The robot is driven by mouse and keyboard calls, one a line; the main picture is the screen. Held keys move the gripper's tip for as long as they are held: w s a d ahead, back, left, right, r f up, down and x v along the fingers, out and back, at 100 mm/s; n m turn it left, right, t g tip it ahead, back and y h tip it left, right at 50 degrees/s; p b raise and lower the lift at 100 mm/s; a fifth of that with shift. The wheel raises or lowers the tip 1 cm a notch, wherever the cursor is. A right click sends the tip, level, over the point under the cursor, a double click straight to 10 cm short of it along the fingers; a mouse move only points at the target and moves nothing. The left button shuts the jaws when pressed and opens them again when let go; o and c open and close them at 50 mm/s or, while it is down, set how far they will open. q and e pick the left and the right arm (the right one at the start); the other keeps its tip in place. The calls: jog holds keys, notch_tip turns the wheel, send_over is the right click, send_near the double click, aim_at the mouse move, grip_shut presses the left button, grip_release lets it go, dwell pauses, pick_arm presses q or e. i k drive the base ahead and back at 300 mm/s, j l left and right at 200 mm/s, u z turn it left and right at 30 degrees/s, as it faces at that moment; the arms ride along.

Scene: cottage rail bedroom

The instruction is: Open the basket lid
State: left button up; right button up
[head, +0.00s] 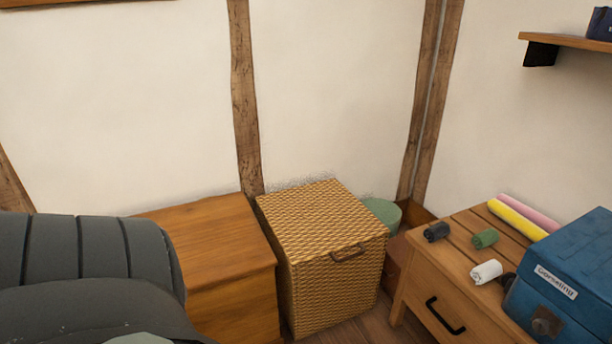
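The woven basket (335,285) stands on the floor at the centre of the head view, near the wall. It is a tall yellow-brown box with its flat lid (318,215) down and closed. A dark handle (348,254) sits at the lid's front edge, facing right and towards me. Neither of my grippers shows in the view, so nothing of mine is seen touching the basket.
A wooden cabinet (215,245) stands close on the basket's left, with a dark grey padded piece (85,255) before it. On the right, a wooden table (425,270) with a drawer holds rolls and a blue box (570,275). A green round object (383,211) is behind the basket.

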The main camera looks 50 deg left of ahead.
aim_at(309, 223)
jog(key=u, duration=1.4)
